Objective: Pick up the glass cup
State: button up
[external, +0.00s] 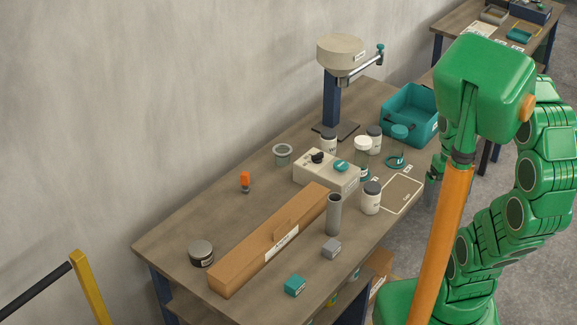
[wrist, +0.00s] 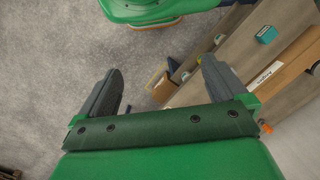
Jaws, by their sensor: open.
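In the external view, a small round see-through vessel with a grey rim (external: 283,153) stands near the table's wall-side edge; it looks like the glass cup, though I cannot be sure. It stands apart from other things, left of a beige control box. I do not make it out in the wrist view. My gripper (wrist: 160,66) is open and empty in the wrist view, its two dark fingers wide apart, with grey floor and part of the table's side beyond them. In the external view my arm is at the right, off the table's side, and the fingers are not clearly visible.
The table (external: 180,235) also holds a beige control box (external: 312,174), a long cardboard box (external: 245,268), a grey cylinder (external: 334,215), several lidded jars, a teal bin (external: 398,113) and a post-mounted device (external: 340,55). A teal block (wrist: 267,35) shows in the wrist view.

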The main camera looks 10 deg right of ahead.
jog(key=w+r, duration=0.3)
jog(key=w, duration=1.6)
jog(key=w+a+f+n+t+h, duration=0.15)
jog(key=w+a, duration=0.25)
jog(key=w, duration=0.7)
jog(key=w+a+f+n+y, duration=0.15)
jog(key=w+a, duration=0.25)
jog(key=w, duration=0.7)
jog(key=n+t, duration=0.2)
jog(key=n, duration=0.1)
send_over(283, 156)
jog(key=w, duration=0.3)
notch_tip(283, 156, down, 24)
jog(key=f, duration=0.1)
jog(key=shift+g, duration=0.25)
jog(key=shift+w+f, duration=0.2)
jog(key=shift+f, duration=1.45)
jog(key=shift+w+f, duration=0.15)
jog(key=shift+f, duration=1.5)
